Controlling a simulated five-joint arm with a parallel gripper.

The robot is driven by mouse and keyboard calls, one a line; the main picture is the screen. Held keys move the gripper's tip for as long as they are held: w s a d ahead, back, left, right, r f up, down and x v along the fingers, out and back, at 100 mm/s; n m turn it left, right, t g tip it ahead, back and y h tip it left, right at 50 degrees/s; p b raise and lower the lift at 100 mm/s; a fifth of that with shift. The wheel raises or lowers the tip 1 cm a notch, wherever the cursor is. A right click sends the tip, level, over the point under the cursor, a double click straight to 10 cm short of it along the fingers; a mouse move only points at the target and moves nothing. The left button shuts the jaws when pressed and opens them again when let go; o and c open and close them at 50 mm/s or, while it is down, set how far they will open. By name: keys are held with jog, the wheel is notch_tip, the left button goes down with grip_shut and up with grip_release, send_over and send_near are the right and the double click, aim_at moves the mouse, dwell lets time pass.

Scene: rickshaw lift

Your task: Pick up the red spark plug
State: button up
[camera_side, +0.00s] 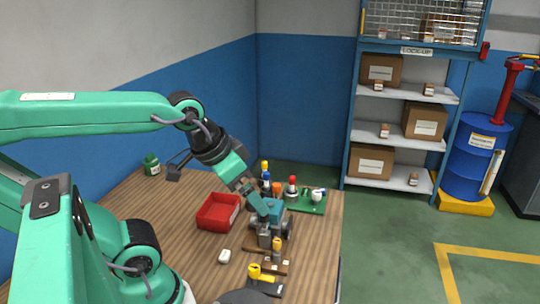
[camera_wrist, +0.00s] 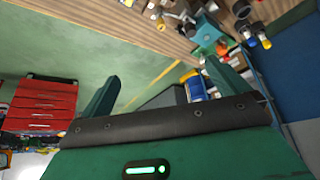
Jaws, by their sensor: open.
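The red spark plug (camera_side: 292,184) stands upright with a red top and pale body at the back right of the table, among other coloured-top pieces near a green tray (camera_side: 311,206). My gripper (camera_side: 258,202) is in front and to the left of it, over a teal machine (camera_side: 271,211), and not touching the plug. In the wrist view my gripper (camera_wrist: 162,71) has its two teal fingers spread wide with nothing between them. Small coloured pieces show at the top right there; I cannot tell for sure which is the red plug.
A red bin (camera_side: 218,212) sits left of the teal machine. Yellow-topped pieces (camera_side: 256,271) and a small white object (camera_side: 224,256) lie at the front. Yellow, blue and orange tops (camera_side: 277,188) crowd the plug's left side.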

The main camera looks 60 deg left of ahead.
dwell(0.3)
jog(key=c, duration=1.2)
